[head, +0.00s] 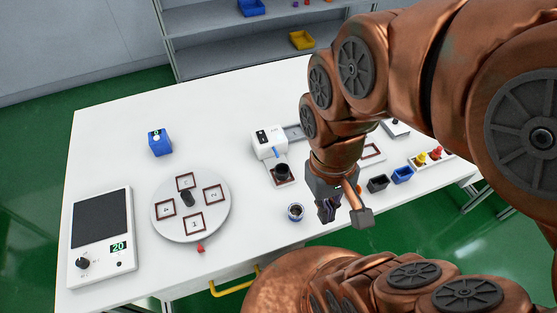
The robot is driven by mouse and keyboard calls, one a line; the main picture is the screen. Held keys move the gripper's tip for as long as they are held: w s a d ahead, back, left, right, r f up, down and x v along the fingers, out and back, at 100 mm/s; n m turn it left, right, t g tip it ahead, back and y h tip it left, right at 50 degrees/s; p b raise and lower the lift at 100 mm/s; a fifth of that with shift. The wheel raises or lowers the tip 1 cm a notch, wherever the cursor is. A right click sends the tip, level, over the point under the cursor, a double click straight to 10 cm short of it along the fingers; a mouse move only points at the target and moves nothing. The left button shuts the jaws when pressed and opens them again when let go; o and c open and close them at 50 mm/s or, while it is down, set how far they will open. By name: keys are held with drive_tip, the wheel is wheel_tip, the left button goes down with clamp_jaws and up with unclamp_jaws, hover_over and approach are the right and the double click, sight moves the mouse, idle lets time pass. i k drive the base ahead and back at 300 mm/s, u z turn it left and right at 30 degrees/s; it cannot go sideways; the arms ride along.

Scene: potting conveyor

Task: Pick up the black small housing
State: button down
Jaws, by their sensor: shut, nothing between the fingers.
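The black small housing (377,184) appears to be the small dark open box on the right part of the white table, just left of a similar blue box (402,175). My gripper (328,212) is over the table's front part, to the left of the black housing and apart from it. Its fingers point down and are shut with nothing held. My arm hides part of the table behind the gripper.
A small round cup (295,212) stands just left of my gripper. A dark cylinder (283,171) sits on a framed pad by a white machine (268,143). A numbered turntable (173,225), a control panel (101,238) and a blue block (159,143) are further left.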

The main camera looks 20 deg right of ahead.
sight(281, 169)
drive_tip(key=k, duration=1)
drive_tip(key=u, duration=2.05)
drive_tip(key=i, duration=1.4)
drive_tip(key=z, duration=2)
